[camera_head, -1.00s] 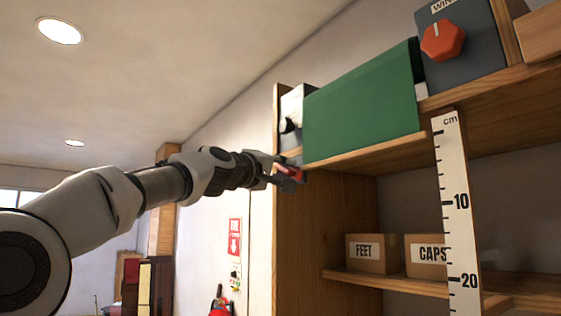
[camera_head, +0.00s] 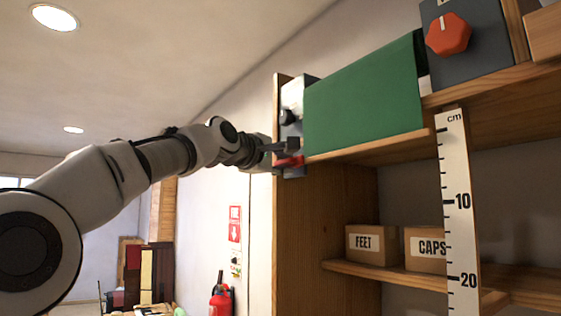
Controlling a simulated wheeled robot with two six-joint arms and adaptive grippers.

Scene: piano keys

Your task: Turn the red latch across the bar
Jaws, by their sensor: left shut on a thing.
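The red latch (camera_head: 288,161) shows as a small red piece at the left front corner of the upper shelf, partly covered by my gripper. My left gripper (camera_head: 287,149) is at the latch and shut on it; its dark fingers lie over the red part. A pale grey unit with a black knob (camera_head: 289,116) stands just above, left of the green panel. I cannot clearly make out the bar. My right gripper is not in view.
A green panel (camera_head: 362,100) fills the shelf right of the latch. A dark box with a red dial (camera_head: 447,34) stands further right. A cm ruler (camera_head: 459,215) hangs in front, and boxes labelled FEET (camera_head: 364,243) and CAPS (camera_head: 424,246) sit below.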

